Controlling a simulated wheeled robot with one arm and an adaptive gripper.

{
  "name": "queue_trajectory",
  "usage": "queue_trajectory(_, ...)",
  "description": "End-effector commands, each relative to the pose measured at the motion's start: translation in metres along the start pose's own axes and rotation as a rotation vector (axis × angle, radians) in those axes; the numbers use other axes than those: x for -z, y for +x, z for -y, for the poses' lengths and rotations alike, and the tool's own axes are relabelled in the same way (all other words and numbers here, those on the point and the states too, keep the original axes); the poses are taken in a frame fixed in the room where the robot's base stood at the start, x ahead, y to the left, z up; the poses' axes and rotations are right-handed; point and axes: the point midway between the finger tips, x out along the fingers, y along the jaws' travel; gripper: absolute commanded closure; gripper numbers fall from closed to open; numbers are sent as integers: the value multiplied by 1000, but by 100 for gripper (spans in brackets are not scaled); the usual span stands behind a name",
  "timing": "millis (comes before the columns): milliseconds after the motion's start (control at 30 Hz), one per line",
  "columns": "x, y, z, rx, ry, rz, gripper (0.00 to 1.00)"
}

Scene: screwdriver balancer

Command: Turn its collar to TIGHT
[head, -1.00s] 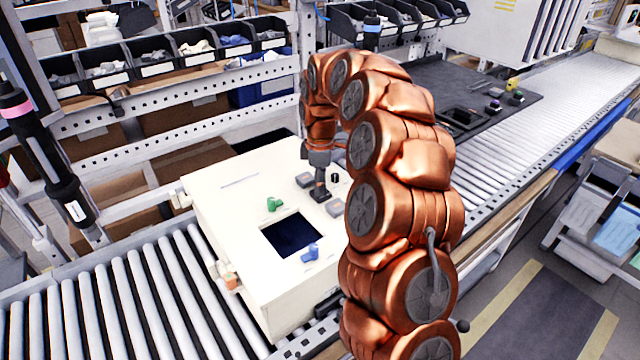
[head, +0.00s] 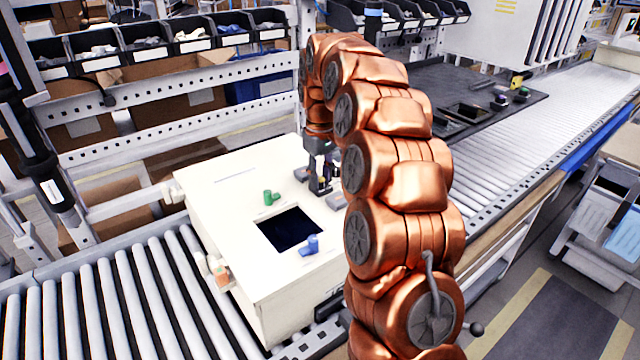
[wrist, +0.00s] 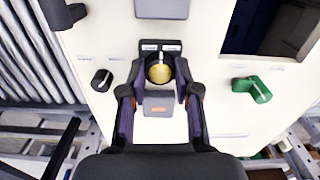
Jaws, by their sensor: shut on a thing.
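A dark round collar with a brass-coloured centre (wrist: 160,70) sits on the cream panel box (wrist: 110,120). Two small label plates stand just above it, too small to read. My gripper (wrist: 160,75) comes from below in the wrist view, one dark finger on each side of the collar, shut on it. The head view shows my gripper (head: 322,184) upright at the far right part of the same box (head: 225,195). There the collar is hidden by the fingers, and which way it is set I cannot tell.
A green knob (wrist: 252,88) is right of my gripper and a black knob (wrist: 102,80) left of it. A grey block (wrist: 162,8) is above. A dark window (head: 287,229) and blue knob (head: 310,245) lie nearer on the box. Rollers (head: 110,300) run alongside.

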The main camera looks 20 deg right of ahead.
Motion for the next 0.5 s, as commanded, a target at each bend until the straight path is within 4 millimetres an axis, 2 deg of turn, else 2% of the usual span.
queue_trajectory(33,0,4,-1,-1,43,1,100)
queue_trajectory(500,-1,3,0,0,471,2,100)
